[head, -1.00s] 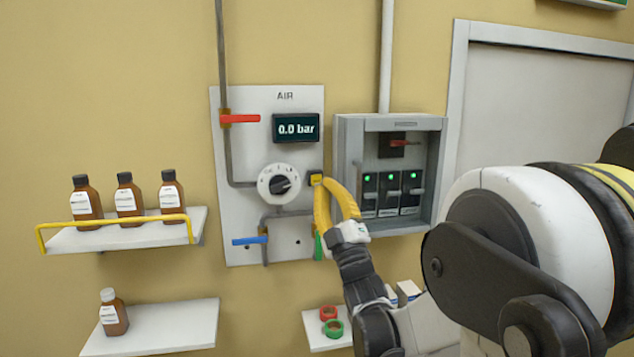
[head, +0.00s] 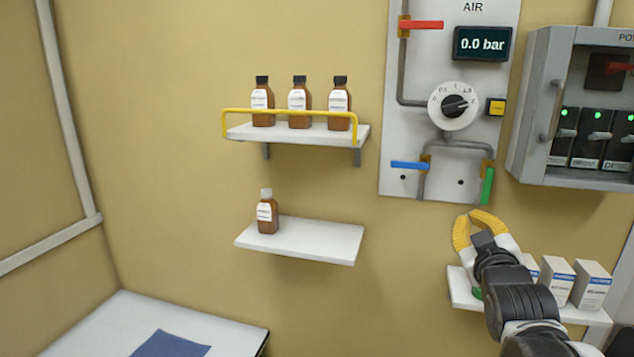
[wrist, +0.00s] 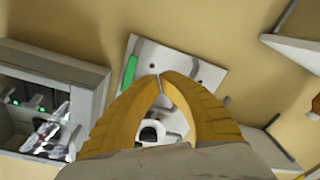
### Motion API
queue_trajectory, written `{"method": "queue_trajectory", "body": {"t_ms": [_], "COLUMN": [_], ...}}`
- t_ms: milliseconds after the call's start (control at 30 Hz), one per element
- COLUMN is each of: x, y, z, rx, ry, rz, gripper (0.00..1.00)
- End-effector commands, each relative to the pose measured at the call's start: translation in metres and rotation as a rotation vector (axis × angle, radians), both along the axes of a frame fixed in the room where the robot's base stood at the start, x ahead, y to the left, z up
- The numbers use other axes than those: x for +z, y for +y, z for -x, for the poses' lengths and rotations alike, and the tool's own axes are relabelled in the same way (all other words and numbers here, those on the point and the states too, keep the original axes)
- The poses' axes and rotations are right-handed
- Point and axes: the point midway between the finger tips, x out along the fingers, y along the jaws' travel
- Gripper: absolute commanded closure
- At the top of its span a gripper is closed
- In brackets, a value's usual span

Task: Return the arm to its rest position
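My arm reaches in from the lower right in the head view. My gripper (head: 472,214) has yellow fingers that curve together with their tips meeting, and nothing shows held between them. It is below the green lever (head: 487,186) of the AIR panel (head: 400,150) and in front of the right-hand shelf. In the wrist view the fingertips (wrist: 160,76) also meet, with the panel and its green lever (wrist: 129,72) beyond them. A small white and black thing shows between the finger bases there; I cannot tell what it is.
A grey power cabinet (head: 540,95) stands to the right of the panel. The right-hand shelf (head: 462,290) holds white boxes (head: 592,284). Brown bottles stand on a yellow-railed shelf (head: 290,134) and on a lower shelf (head: 310,240). A white table (head: 105,325) is at the lower left.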

Motion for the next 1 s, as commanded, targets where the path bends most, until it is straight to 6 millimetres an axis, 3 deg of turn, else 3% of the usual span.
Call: {"method": "queue_trajectory", "body": {"t_ms": [33, 200, 400, 500, 600, 700, 1000], "x": [-0.054, -0.179, -0.307, -0.350, -0.377, -0.388, -0.388], "y": [0.013, 0.053, 0.094, 0.108, 0.117, 0.121, 0.122], "z": [0.014, 0.070, 0.152, 0.188, 0.213, 0.226, 0.229], "rx": [0.009, 0.010, -0.017, -0.036, -0.052, -0.061, -0.065], "ry": [0.072, 0.340, 0.630, 0.741, 0.817, 0.857, 0.869], "rz": [-0.063, -0.283, -0.478, -0.540, -0.579, -0.597, -0.603], "gripper": [1.00, 1.00, 1.00, 1.00, 1.00, 1.00, 1.00]}}
